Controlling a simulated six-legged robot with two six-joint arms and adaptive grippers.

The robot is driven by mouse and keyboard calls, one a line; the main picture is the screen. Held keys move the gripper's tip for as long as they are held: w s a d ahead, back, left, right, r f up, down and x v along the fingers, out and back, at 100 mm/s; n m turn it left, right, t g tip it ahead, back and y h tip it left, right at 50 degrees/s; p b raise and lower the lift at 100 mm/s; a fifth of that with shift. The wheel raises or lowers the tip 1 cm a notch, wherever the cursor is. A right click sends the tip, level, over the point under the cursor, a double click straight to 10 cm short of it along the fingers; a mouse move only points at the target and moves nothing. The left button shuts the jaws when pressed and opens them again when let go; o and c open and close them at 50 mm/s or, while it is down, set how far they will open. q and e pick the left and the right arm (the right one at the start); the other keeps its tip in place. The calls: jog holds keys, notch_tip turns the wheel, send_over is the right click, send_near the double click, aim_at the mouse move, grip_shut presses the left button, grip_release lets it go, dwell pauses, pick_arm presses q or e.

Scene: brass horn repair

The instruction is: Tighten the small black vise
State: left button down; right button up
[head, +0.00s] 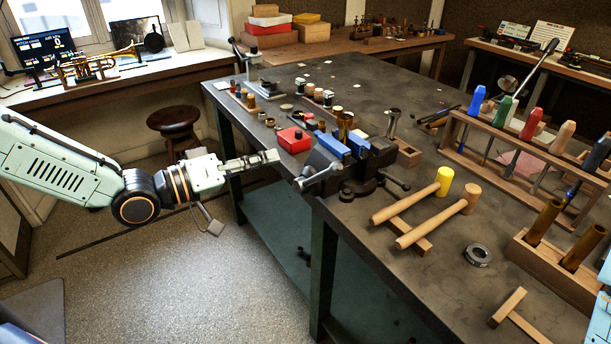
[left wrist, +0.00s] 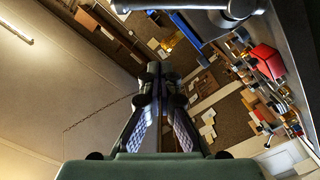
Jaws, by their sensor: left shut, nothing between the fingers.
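The small black vise (head: 372,172) is fixed at the left edge of the dark workbench, with blue pads (head: 334,144) on its jaws. Its light metal handle (head: 320,178) sticks out over the bench edge toward my left arm. A dark rounded metal bar (left wrist: 225,14), seemingly part of the vise, crosses the top of the left wrist view. My left gripper (head: 272,156) is shut and empty, in the air just left of the vise and apart from the handle. Its closed fingers also show in the left wrist view (left wrist: 154,78). My right gripper is out of view.
Two mallets (head: 412,196) lie right of the vise. A red box (head: 293,140) and small parts sit behind it. A tool rack (head: 520,150) stands at the right. A round stool (head: 174,122) stands behind my left arm. The floor (head: 190,270) left of the bench is clear.

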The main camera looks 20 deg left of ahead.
pick_arm(q)
jog(key=w+d+f+b, duration=0.3)
jog(key=d, duration=0.3)
jog(key=shift+w+d, duration=0.3)
dwell(0.4)
jog(key=shift+d, duration=0.1)
